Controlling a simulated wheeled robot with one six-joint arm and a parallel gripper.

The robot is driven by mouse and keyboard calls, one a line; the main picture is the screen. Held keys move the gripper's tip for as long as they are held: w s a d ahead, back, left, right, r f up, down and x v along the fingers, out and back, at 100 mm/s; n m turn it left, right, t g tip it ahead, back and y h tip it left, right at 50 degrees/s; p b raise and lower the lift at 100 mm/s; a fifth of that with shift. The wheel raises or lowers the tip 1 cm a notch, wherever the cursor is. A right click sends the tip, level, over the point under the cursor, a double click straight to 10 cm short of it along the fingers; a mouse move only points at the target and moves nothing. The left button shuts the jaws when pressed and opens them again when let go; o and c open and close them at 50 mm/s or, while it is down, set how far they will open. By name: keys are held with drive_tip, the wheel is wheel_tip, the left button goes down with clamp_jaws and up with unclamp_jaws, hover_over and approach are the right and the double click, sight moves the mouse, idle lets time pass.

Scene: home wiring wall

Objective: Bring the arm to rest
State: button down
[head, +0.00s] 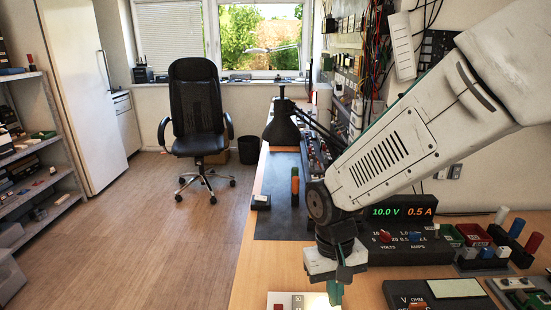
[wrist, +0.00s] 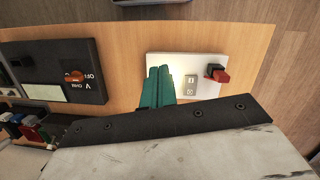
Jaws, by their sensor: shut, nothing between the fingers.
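My gripper (head: 335,291) points down over the near part of the wooden bench, beside a white switch plate (head: 287,303). Its teal fingers are together with nothing between them; they also show in the wrist view (wrist: 157,86). In that view the fingers overlap the left part of the white plate (wrist: 212,62). The plate carries a grey rocker switch (wrist: 190,84) and a red and black piece (wrist: 217,73). Whether the fingertips touch the plate, I cannot tell. My arm reaches in from the upper right of the head view.
A black meter (head: 420,293) lies right of my gripper. A power supply (head: 405,243) reading 10.0 V and 0.5 A stands behind it. Coloured parts (head: 485,240) crowd the right side. A dark mat (head: 282,190) and black lamp (head: 283,128) are further back. The floor at left is open.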

drive_tip(key=s+d+r+m+t+y, duration=0.1)
drive_tip(key=s+d+r+m+t, duration=0.1)
drive_tip(key=s+d+r, duration=1.1)
wheel_tip(320, 180, up, 3)
drive_tip(key=shift+d+f+t, duration=0.15)
drive_tip(key=shift+d+t, duration=0.55)
drive_tip(key=shift+d, duration=0.15)
